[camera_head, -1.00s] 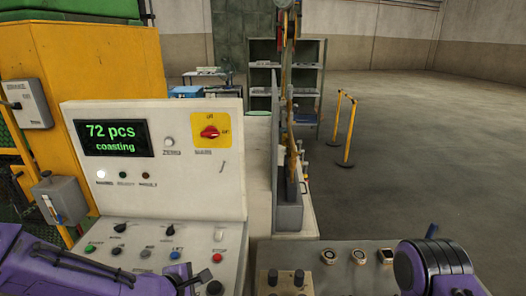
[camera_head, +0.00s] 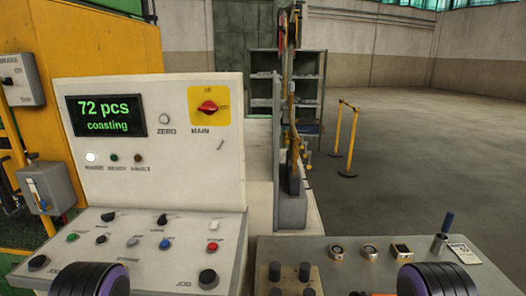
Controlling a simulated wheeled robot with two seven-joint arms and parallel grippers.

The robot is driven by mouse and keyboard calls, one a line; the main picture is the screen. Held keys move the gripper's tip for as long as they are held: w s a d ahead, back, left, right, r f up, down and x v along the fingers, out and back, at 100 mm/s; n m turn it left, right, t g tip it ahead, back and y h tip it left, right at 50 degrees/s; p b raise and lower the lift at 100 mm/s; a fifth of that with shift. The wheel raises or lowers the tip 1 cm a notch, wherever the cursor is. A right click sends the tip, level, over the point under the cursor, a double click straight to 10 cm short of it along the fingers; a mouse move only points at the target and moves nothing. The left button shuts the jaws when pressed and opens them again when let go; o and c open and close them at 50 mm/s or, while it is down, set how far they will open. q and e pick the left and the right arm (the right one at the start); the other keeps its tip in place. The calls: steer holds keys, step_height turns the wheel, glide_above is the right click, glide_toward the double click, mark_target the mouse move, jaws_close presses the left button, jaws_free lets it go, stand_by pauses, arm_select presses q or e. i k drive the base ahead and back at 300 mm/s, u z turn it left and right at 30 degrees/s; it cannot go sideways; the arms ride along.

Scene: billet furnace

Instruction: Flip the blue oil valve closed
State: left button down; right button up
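Parts of my left and right arms show at the bottom edge, the right one just below and in front of the lever. Neither gripper's fingers are in view. Nothing is seen touching the lever.
The white control panel (camera_head: 150,150) reads "72 pcs coasting" and has a red main switch (camera_head: 208,107). A grey box (camera_head: 47,188) with a small lever is at left. Open floor lies beyond a yellow barrier (camera_head: 345,140).

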mark_target(45, 208)
steer(key=u, duration=1.05)
steer(key=k, duration=0.3)
steer(key=u, duration=1.9)
steer(key=i, duration=1.35)
steer(key=z, duration=0.7)
steer(key=i, duration=0.75)
steer(key=z, duration=1.35)
steer(key=i, duration=0.5)
steer(key=z, duration=0.45)
